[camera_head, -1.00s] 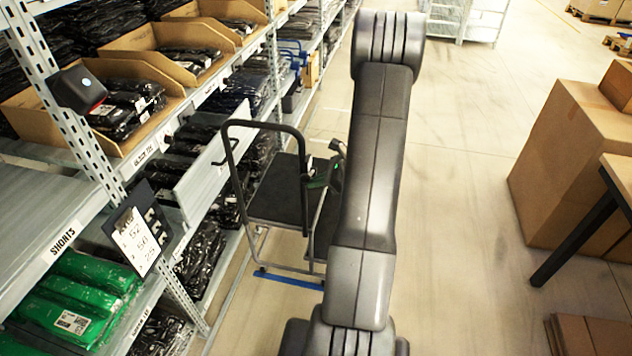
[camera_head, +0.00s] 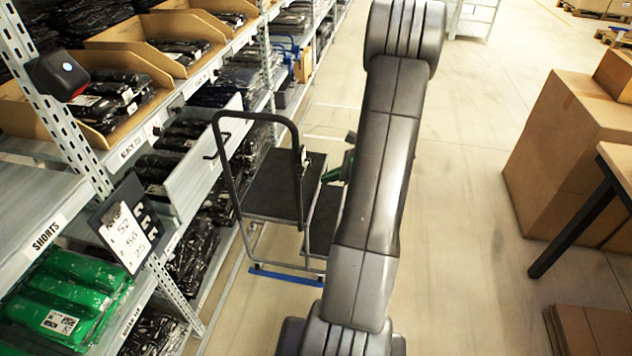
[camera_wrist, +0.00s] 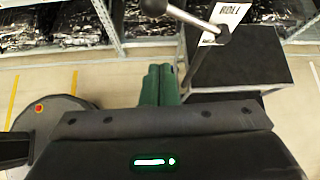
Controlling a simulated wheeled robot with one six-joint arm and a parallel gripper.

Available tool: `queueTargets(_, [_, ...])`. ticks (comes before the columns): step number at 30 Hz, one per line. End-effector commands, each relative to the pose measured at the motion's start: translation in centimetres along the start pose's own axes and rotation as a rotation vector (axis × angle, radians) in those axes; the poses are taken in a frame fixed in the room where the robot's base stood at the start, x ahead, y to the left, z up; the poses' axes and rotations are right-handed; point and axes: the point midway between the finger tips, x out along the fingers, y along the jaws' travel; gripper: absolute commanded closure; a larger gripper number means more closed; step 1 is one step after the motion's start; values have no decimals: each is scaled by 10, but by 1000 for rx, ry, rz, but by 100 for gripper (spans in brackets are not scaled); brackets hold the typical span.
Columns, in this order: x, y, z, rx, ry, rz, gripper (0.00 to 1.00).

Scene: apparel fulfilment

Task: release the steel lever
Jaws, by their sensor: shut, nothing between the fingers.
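My gripper (camera_wrist: 160,68) has two green fingers side by side, shut and empty. In the head view my gripper is mostly hidden behind my arm; a bit of green (camera_head: 347,163) shows right of the trolley's handle. The lever cannot be made out clearly in the head view.
A trolley (camera_head: 268,188) with dark decks and a tall hoop handle (camera_head: 213,140) stands beside the shelving (camera_head: 80,140) on the left. Cardboard boxes (camera_head: 565,150) and a table (camera_head: 590,215) stand at the right. The floor between is clear.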

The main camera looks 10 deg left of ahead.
Motion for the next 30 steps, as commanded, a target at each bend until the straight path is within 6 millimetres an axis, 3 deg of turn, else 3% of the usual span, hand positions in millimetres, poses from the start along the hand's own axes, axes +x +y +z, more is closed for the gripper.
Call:
queueTargets(4, [-28, -2, 0, -1, 0, -2, 100])
queueTargets(10, [-44, -3, 0, 0, 0, 0, 100])
queueTargets(30, [-39, -2, 1, 0, -2, 3, 100])
